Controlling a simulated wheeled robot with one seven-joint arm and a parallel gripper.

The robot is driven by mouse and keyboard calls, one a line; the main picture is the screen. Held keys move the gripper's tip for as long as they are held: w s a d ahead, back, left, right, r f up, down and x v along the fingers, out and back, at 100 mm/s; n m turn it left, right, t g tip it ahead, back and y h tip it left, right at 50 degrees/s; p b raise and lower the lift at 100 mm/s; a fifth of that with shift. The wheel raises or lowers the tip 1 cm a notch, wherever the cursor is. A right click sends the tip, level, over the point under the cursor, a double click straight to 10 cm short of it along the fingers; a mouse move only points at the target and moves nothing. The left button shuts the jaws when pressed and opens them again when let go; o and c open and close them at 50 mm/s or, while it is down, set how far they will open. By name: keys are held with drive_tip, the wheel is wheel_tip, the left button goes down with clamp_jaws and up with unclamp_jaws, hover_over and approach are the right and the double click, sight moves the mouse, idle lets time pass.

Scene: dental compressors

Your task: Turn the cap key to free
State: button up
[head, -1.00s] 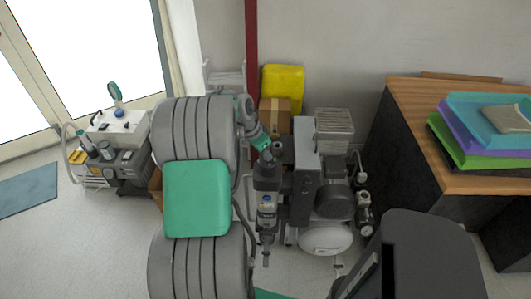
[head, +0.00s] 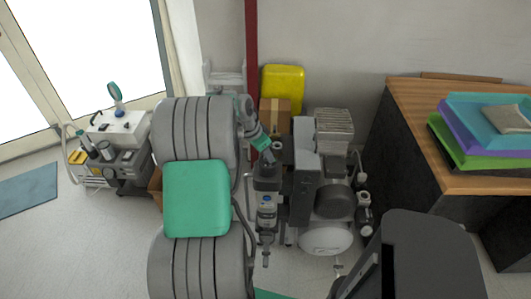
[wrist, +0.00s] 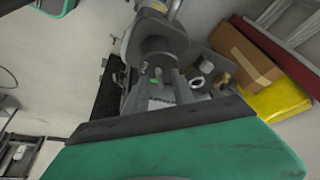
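The dental compressor (head: 325,195) stands on the floor by the wall, with dark upright housings and a white rounded tank end. My gripper (head: 269,156) is at the end of the slim grey and teal wrist, angled down at the top of a dark cylindrical unit (head: 267,178) on the compressor's left. Its fingers are too small and hidden to judge. In the wrist view, a grey cylindrical body (wrist: 158,45), a small green mark (wrist: 155,82), a pale ring (wrist: 197,82) and a brass fitting (wrist: 222,78) show close up. I cannot make out which part is the cap key.
A cardboard box (head: 275,116) and a yellow container (head: 284,82) stand behind the compressor. A desk (head: 450,180) with coloured trays (head: 480,140) is at right. A white wheeled unit (head: 118,135) stands at left by the glass door. A red post (head: 251,50) rises behind.

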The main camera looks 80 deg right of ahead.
drive_tip(key=v, duration=0.7)
drive_tip(key=shift+r, duration=0.35)
